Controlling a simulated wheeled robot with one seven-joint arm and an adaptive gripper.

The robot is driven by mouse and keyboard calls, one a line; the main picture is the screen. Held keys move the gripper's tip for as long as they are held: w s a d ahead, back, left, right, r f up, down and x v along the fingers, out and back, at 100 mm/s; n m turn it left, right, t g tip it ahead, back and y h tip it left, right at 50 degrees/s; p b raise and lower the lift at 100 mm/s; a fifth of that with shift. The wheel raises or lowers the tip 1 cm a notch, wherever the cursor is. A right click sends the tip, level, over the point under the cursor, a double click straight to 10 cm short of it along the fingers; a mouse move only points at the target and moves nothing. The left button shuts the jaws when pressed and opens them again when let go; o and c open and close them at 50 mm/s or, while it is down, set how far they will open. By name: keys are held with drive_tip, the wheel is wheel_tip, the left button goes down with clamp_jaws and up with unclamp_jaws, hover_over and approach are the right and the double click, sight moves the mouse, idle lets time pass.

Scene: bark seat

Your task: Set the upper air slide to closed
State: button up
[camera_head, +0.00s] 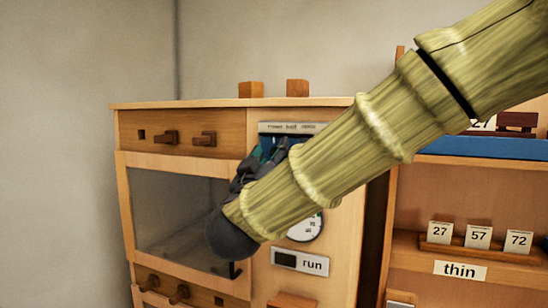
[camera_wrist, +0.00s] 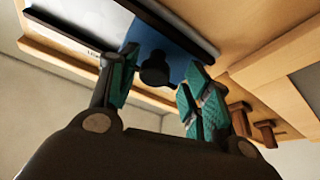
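A wooden panel (camera_head: 184,138) at the cabinet's upper left carries two brown pegs, a left one (camera_head: 165,137) and a right one (camera_head: 204,139), beside a dark square hole. I cannot tell for sure which part is the upper air slide. Two brown pegs (camera_wrist: 252,122) also show in the wrist view at right. My gripper (camera_head: 268,155) is in front of a blue panel (camera_head: 268,141) right of the pegs. In the wrist view my gripper (camera_wrist: 160,85) is open, its teal pads on either side of a dark round knob (camera_wrist: 155,68). Contact is unclear.
A grey window door (camera_head: 180,210) lies below the pegs, and a lower panel has more pegs (camera_head: 162,287). A dial (camera_head: 306,228) and a "run" sign (camera_head: 300,262) are below my gripper. A shelf with number cards (camera_head: 478,237) stands at right.

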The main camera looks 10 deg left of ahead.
drive_tip(key=shift+s+d, duration=0.1)
drive_tip(key=shift+d, duration=0.1)
drive_tip(key=v, duration=1.1)
drive_tip(key=shift+s+f, duration=0.15)
drive_tip(key=shift+s, duration=0.2)
drive_tip(key=shift+a, duration=0.1)
